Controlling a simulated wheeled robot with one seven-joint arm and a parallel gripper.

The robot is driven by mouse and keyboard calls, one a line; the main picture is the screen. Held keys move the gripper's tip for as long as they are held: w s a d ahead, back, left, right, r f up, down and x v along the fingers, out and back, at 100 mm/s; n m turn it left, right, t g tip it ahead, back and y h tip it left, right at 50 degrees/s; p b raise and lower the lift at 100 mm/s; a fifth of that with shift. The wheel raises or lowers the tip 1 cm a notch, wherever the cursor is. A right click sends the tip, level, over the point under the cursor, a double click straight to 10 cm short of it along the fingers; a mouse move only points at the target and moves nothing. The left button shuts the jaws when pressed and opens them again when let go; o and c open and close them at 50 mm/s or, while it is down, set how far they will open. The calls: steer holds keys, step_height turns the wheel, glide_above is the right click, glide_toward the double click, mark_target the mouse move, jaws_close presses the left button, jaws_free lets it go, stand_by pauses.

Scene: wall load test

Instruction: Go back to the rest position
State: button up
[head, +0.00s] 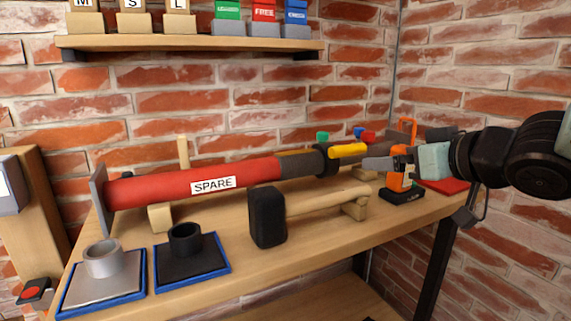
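My gripper (433,160) is at the right end of the workbench (330,235), at the end of my black arm, which reaches in from the right. It is next to an orange and black tool (402,172) standing on a black base. I cannot tell whether the gripper touches the tool, and its fingertips are not clearly visible. The rest position itself is not marked in view.
A red tube labelled SPARE (195,187) lies along the bench on wooden supports. A black-headed mallet (267,217) lies before it. Two blue-edged plates with a grey ring (103,259) and a black ring (185,240) sit front left. A shelf (190,42) holds labelled blocks above.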

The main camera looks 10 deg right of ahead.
steer(key=s+a+f+n+g+h, duration=0.1)
steer(key=s+a+f+g, duration=0.25)
steer(key=f, duration=0.25)
steer(key=s+a+f+g+h, duration=0.1)
steer(key=s+a+f+g, duration=0.25)
steer(key=f, duration=0.25)
steer(key=s+a+f+n+g+h, duration=0.1)
steer(key=s+a+f+n+g, duration=0.15)
steer(key=s, duration=0.55)
steer(key=s+a+f+n+g+h, duration=0.1)
steer(key=s+a+f+g, duration=0.3)
steer(key=s, duration=0.5)
step_height(320, 180, up, 20)
steer(key=w+p, duration=0.1)
steer(key=p, duration=1.9)
steer(key=shift+d+r, duration=0.15)
steer(key=shift+d, duration=0.1)
